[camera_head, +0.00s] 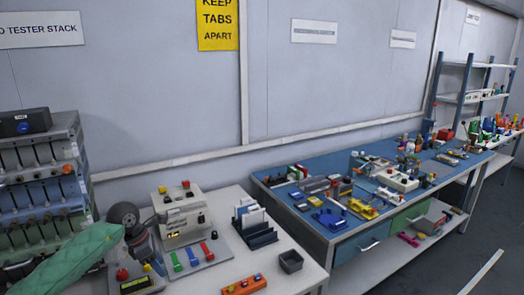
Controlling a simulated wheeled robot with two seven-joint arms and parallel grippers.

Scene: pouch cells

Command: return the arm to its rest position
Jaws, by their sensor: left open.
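My left arm (68,262), in what looks like a green sleeve, comes in from the lower left of the head view. Its dark round wrist (124,214) is above the near bench. My left gripper (151,264) points down beside the cream bench device, over the left part of the bench. It is open, and I see nothing held in it. The fingertips are small and blend with the coloured parts behind them, so I cannot tell whether they touch anything. My right gripper is not in view.
A cream device (182,217) and a dark rack with white sheets (255,226) stand on the near bench. A tester stack (40,180) stands left. A cluttered blue bench (318,247) is farther right.

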